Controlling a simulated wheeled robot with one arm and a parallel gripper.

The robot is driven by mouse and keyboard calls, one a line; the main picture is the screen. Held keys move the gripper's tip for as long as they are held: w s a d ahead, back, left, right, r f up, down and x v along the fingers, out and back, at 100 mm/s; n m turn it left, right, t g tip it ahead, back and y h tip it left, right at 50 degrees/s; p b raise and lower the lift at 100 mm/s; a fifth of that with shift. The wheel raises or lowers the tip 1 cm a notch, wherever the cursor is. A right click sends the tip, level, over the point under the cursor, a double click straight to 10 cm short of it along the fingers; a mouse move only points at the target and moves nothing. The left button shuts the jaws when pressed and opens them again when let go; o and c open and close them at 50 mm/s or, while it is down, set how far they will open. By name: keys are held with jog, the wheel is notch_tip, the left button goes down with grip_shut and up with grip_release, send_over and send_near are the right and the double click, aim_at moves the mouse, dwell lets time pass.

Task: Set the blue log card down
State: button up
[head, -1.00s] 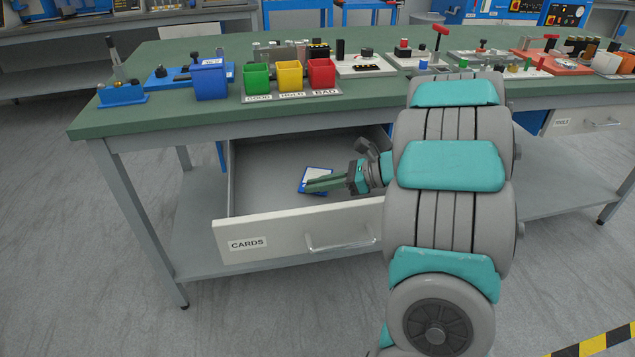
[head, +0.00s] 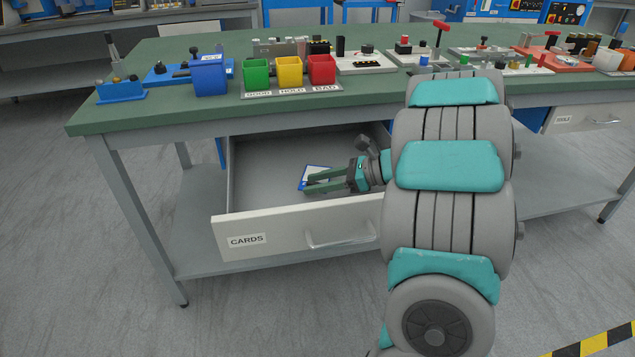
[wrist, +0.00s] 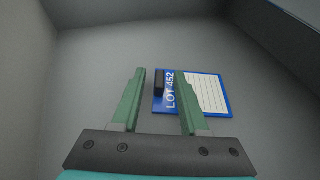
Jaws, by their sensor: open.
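The blue log card (wrist: 206,94), with a white lined panel and the text "LOT 452", lies flat on the drawer floor in the wrist view. A small dark block stands at its left edge. In the head view the card (head: 314,171) shows partly behind my fingers. My gripper (wrist: 160,85) is open, its two green fingers apart. The right finger overlaps the card in the picture and the left finger is left of it. In the head view my gripper (head: 308,184) is inside the open drawer marked CARDS (head: 270,232).
The drawer walls surround my gripper, and the drawer floor (head: 262,175) left of the card is bare. Above is the green bench top (head: 170,118) with green, yellow and red bins (head: 289,73) and a blue bin (head: 210,76).

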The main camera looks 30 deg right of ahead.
jog(key=shift+r, duration=0.1)
jog(key=shift+r+p, duration=0.2)
jog(key=shift+p, duration=0.2)
jog(key=shift+s+d, duration=0.15)
jog(key=shift+d, duration=0.15)
jog(key=b+v, duration=0.2)
jog(key=v, duration=0.9)
jog(key=shift+s+d+r, duration=0.1)
jog(key=shift+r, duration=0.05)
